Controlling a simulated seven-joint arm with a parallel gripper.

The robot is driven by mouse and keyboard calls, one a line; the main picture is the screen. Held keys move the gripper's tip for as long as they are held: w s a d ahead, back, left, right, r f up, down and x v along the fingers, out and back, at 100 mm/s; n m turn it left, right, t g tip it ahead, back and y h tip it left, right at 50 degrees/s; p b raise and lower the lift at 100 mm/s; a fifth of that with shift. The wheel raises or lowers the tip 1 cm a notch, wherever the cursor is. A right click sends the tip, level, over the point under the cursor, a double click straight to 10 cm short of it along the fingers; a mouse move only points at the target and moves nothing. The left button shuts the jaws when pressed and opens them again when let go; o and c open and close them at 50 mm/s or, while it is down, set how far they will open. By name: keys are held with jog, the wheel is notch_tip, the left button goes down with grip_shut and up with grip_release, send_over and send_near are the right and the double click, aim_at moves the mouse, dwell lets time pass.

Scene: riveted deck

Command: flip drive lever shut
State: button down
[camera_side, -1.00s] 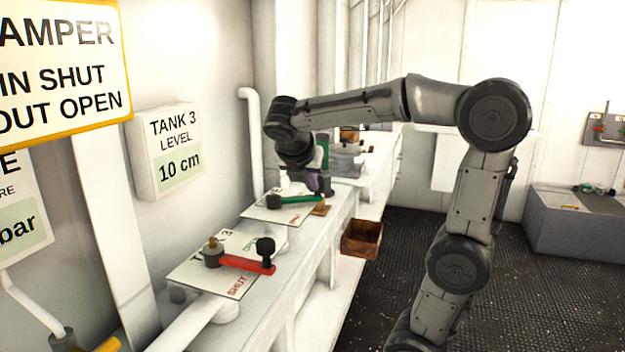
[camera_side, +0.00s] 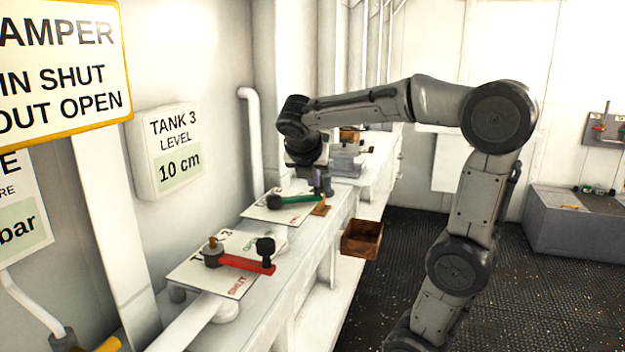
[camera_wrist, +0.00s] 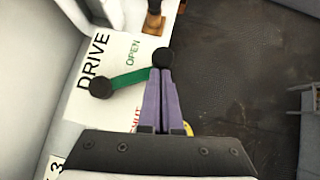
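The drive lever (camera_wrist: 128,78) is a green bar with a black pivot at its left and a black knob (camera_wrist: 162,57) at its right end. It lies on a white plate marked DRIVE (camera_wrist: 92,62), between the green OPEN label and the red, partly hidden SHUT label. It also shows in the side view (camera_side: 295,200). My gripper (camera_wrist: 162,72) has its purple fingers close together, with the tips at the knob's near side in the wrist view. I cannot tell if they touch it. In the side view my gripper (camera_side: 319,190) points down over the lever's outer end.
A red lever (camera_side: 247,264) on the TANK 3 plate (camera_side: 190,272) is nearer on the same bench. A brown wooden box (camera_side: 362,238) sits below the bench edge. A grey box (camera_side: 575,225) stands far right. The dark floor (camera_side: 400,260) shows free room beside the bench.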

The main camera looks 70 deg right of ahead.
jog(key=shift+d+n, duration=0.2)
jog(key=shift+n, duration=0.1)
jog(key=d+n+t, duration=0.2)
jog(key=n, duration=0.1)
jog(key=shift+w+t+y, duration=0.25)
jog(key=shift+t+y, duration=0.05)
jog(key=shift+y, duration=0.1)
jog(key=shift+w+d, duration=0.45)
jog(key=shift+d, duration=0.2)
jog(key=shift+w+d, duration=0.45)
jog(key=shift+d, duration=0.2)
jog(key=shift+w+d, duration=0.75)
jog(key=shift+w, duration=0.1)
jog(key=shift+w+d, duration=0.3)
jog(key=shift+w, duration=0.35)
